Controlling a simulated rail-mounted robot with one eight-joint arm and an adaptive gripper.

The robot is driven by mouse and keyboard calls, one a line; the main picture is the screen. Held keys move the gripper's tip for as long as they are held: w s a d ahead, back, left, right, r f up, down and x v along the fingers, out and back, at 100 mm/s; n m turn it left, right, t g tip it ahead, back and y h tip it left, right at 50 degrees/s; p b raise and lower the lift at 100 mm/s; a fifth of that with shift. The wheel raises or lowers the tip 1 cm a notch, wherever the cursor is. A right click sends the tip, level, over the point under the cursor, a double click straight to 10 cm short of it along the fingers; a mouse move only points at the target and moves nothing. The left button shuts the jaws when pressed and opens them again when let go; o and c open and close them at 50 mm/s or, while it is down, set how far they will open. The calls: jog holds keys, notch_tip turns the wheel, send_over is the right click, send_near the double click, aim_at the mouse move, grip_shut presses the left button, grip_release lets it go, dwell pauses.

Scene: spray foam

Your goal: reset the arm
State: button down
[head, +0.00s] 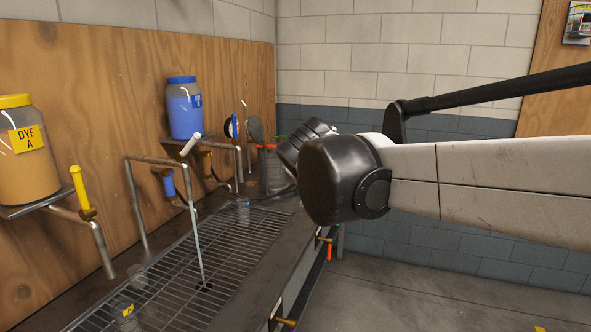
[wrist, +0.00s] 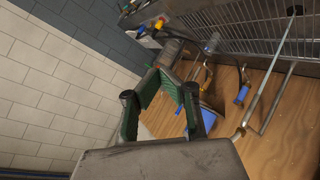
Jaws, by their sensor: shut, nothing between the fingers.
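My gripper (wrist: 160,76) shows in the wrist view with its green-padded fingers shut and nothing between them. In that view it lies in front of the corner where the block wall meets the wooden panel, clear of the metal grate. In the head view my arm (head: 490,185) comes in from the right, raised above the floor beside the bench. Its black joint (head: 335,180) hides most of what lies beyond it, so I cannot make out the fingers there.
A metal grate (head: 185,272) with an upright rod (head: 195,225) runs along the wooden panel (head: 110,80). A jar marked DYE A (head: 28,165) and a blue jar (head: 184,110) stand above it, with tap handles nearby.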

jog(key=s+d+f+m+g, duration=0.2)
jog(key=s+d+f+m, duration=0.35)
jog(key=s+d, duration=0.85)
jog(key=s+d+f+m+g, duration=0.2)
jog(key=s+f, duration=0.9)
jog(key=s, duration=0.3)
jog(key=shift+d+y, duration=0.25)
jog(key=shift+y, duration=0.15)
